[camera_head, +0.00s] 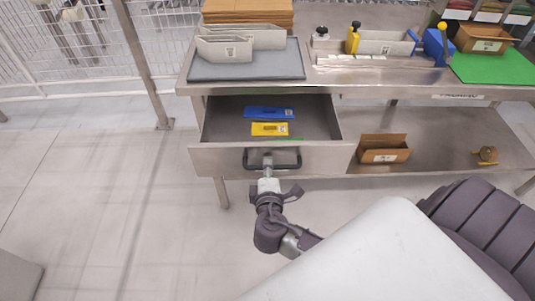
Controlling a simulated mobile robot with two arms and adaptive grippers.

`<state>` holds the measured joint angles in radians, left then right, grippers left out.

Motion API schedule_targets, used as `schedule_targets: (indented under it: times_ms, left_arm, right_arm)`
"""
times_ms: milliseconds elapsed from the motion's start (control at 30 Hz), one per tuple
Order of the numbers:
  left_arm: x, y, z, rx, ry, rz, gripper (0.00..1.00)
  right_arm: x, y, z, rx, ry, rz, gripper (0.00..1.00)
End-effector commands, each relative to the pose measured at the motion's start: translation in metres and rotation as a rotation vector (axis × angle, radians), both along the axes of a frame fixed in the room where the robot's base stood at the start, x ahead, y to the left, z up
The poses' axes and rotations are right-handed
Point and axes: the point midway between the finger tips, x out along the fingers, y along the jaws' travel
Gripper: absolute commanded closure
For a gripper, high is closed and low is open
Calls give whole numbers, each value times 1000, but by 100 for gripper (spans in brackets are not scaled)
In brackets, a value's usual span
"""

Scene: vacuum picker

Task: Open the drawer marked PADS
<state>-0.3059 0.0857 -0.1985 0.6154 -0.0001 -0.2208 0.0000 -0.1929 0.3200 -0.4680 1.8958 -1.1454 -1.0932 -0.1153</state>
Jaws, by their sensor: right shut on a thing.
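A metal drawer (215,161) under the workbench stands pulled out, with its inside showing. A blue packet (269,113) and a yellow packet (269,129) lie in it. I cannot read a PADS mark on its front. My right gripper (268,165) is at the drawer front, shut on the dark drawer handle (288,165). The fingertips are small and partly merge with the handle. My left gripper is not in view.
The steel workbench (330,88) carries a grey mat (245,72), grey bins, a yellow-and-blue device and a green mat (495,66). An open cardboard box (384,148) and a tape roll (486,154) lie on the lower shelf. Floor left of the drawer is clear.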

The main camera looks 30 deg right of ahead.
Motion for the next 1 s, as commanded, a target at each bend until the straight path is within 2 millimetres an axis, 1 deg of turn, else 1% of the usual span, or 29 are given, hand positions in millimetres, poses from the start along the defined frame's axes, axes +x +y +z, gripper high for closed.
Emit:
schedule_targets:
  times_ms: [33, 100, 200, 300, 767, 800, 933, 1000]
  left_arm:
    - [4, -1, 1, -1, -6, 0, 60]
    - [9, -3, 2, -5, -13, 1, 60]
    - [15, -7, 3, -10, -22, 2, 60]
    - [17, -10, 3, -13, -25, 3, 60]
    - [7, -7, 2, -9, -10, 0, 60]
    - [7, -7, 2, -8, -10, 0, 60]
    - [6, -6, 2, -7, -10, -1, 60]
    - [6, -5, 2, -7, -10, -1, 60]
  right_arm:
    - [-8, 5, 0, 2, 2, 0, 100]
    - [-15, 9, 0, 2, 2, 0, 100]
    - [-23, 14, 0, 2, 1, 0, 100]
    - [-28, 17, 0, 0, 0, 0, 100]
    - [-32, 20, 0, 1, -1, 0, 100]
    - [-32, 20, 0, 1, -1, 0, 82]
    - [-31, 19, 0, 0, -1, 0, 61]
    - [-31, 19, 0, 0, -1, 0, 61]
